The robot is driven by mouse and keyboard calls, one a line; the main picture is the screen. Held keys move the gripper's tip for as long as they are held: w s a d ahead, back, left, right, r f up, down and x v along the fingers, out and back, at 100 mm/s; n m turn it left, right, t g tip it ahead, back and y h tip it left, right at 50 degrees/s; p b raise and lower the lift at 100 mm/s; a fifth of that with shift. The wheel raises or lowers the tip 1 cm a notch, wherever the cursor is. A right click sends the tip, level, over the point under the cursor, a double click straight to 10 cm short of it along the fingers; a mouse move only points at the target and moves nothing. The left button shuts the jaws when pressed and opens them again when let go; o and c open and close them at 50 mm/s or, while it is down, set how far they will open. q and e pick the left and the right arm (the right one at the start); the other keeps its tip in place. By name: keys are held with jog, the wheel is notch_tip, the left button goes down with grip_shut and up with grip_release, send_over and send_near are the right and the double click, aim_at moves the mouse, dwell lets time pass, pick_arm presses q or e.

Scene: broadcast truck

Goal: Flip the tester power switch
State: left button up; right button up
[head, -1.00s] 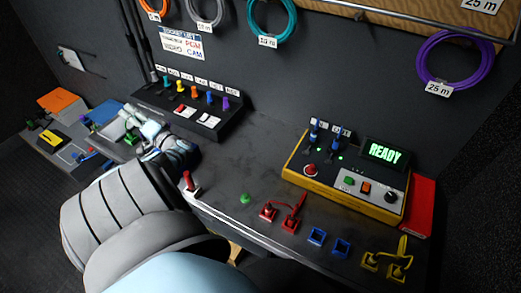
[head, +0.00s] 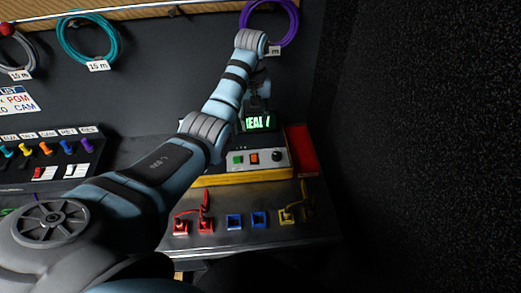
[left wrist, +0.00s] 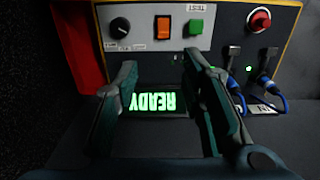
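The tester (head: 240,178) is a yellow-edged box with a pale control panel, on the bench right of centre in the head view. Its orange rocker switch (head: 254,157) sits between a green button (head: 239,160) and a black knob (head: 277,156). The left wrist view shows the tester upside down, with the orange switch (left wrist: 163,27) beyond the fingertips. My left gripper (left wrist: 160,66) is open and empty, its fingers on either side of the lit READY display (left wrist: 152,103). In the head view my arm partly hides the tester and this gripper. My right gripper is out of view.
Blue-plugged cables (left wrist: 268,95) stand beside the display. A red item (head: 302,150) lies right of the tester. Red, blue and yellow connectors (head: 234,222) line the bench front. A row of coloured levers (head: 45,150) stands left. Cable coils hang behind.

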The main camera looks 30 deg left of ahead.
aim_at(254, 154)
pick_arm(q)
jog(key=f+b, duration=0.1)
jog(key=f, duration=0.8)
jog(key=f+b, duration=0.1)
jog(key=f, duration=0.4)
jog(key=shift+a+f+b, duration=0.1)
jog(key=shift+a+b, duration=0.15)
jog(key=shift+b, duration=0.1)
jog(key=shift+a, duration=0.1)
grip_shut()
